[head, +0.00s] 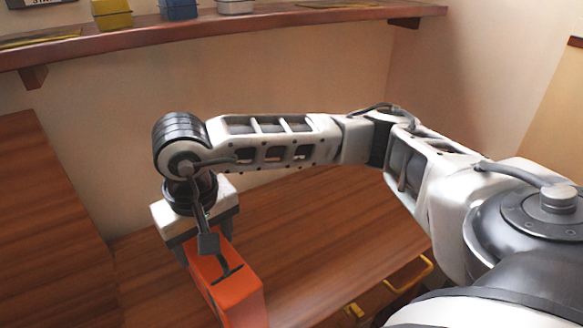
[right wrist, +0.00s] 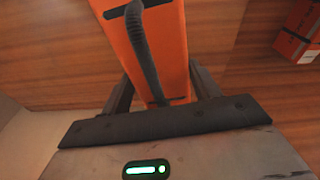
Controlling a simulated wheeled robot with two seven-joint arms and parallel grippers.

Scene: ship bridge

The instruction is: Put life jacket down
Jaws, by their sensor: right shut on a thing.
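The life jacket (head: 238,292) is an orange, block-shaped bundle with a dark strap on it. It hangs below my right gripper (head: 203,243), which points down and is shut on its upper end. The lower part of the jacket is cut off by the bottom of the head view. In the right wrist view the jacket (right wrist: 150,45) sits between the two dark fingers. I cannot tell whether it touches the wooden surface (head: 330,235) behind it. My left gripper is not in view.
A wooden shelf (head: 200,37) on the wall carries yellow, blue and white boxes. A tall wooden panel (head: 50,215) stands at left. Yellow handles (head: 408,275) show near the wooden surface's right edge. Another orange bundle (right wrist: 298,30) lies at the right wrist view's upper right.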

